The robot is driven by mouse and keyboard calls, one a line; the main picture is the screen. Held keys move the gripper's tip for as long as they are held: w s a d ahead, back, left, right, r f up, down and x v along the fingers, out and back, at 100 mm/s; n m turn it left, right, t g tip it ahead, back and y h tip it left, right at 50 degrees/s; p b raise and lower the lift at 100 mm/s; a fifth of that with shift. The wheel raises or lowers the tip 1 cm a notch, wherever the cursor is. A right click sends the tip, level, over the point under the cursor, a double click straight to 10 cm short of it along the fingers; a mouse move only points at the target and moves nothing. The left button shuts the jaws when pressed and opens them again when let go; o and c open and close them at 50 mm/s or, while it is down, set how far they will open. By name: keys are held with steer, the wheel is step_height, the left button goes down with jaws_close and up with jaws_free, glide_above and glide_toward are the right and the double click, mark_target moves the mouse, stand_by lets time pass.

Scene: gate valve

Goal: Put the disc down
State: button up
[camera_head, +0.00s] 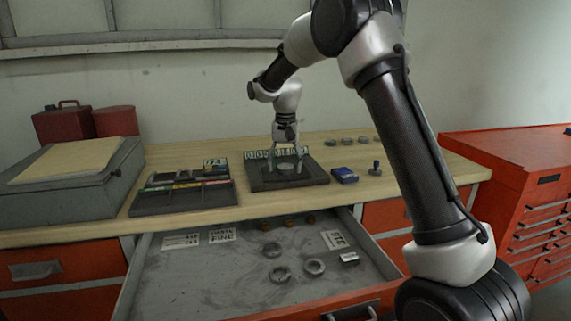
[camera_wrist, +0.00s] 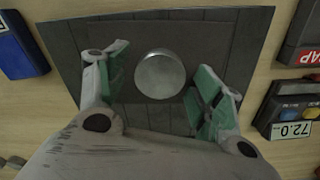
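A round grey metal disc (camera_wrist: 160,74) lies on a dark, grooved tray (camera_wrist: 215,42) in the wrist view. In the head view the disc (camera_head: 286,167) shows small on the same dark tray (camera_head: 262,183) on the workbench. My gripper (camera_wrist: 161,82) is pointed down over the tray, with its green-padded fingers spread on either side of the disc. A gap shows between each finger and the disc, so nothing is held. In the head view my gripper (camera_head: 287,158) stands over the tray.
A rack with coloured labels (camera_head: 183,187) stands left of the tray; a blue box (camera_head: 344,175) and a blue-handled stamp (camera_head: 375,168) stand right. Below, an open drawer (camera_head: 215,275) holds several metal rings. A grey case (camera_head: 60,195) fills the bench's left end.

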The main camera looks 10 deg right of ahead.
mark_target(286, 166)
step_height(286, 166, up, 12)
steer(key=s+d+r+t, duration=0.1)
steer(key=s+d+r, duration=0.4)
steer(key=s, duration=0.3)
steer(key=s+d+r+n+t, duration=0.15)
steer(key=s+d, duration=0.35)
steer(key=s, duration=0.7)
steer(key=s+d+f+n+t, duration=0.1)
steer(key=s+d+f, duration=0.1)
steer(key=s, duration=0.8)
steer(key=s+d+f+n+t, duration=0.1)
steer(key=s+d+f, duration=0.2)
steer(key=s, duration=0.7)
step_height(286, 166, down, 3)
steer(key=shift+r, duration=0.2)
steer(key=shift+n, duration=0.25)
